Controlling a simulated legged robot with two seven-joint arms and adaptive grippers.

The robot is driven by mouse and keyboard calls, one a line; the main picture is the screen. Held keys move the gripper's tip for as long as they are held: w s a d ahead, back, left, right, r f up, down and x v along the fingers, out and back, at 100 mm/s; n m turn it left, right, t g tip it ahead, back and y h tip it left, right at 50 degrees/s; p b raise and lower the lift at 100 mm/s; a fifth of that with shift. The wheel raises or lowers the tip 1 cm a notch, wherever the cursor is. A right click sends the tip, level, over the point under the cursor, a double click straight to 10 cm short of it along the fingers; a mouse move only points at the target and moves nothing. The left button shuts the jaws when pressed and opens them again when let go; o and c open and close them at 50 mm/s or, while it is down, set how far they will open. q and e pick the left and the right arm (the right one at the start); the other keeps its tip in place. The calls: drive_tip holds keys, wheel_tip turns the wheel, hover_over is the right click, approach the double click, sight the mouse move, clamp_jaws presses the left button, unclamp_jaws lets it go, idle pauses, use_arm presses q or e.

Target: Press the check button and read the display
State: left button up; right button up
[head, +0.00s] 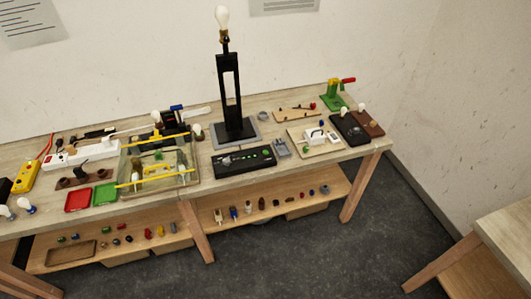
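A long black box (232,164) lies near the front edge of the workbench, in front of the lamp. A small round green spot (265,152) shows on its top near the right end, with smaller marks to its left. It may be the check button, but I cannot tell. No display reading is legible at this size. The black lamp stand (231,95) stands upright on a grey mat behind the box, with a white bulb (222,17) at its top. Neither of my grippers is in view.
A clear-walled tray with yellow bars (159,183) stands left of the box. Red (78,200) and green (105,194) trays and a white power strip (78,156) are further left. A small grey part (282,149) sits close to its right. A lower shelf (220,224) holds small parts.

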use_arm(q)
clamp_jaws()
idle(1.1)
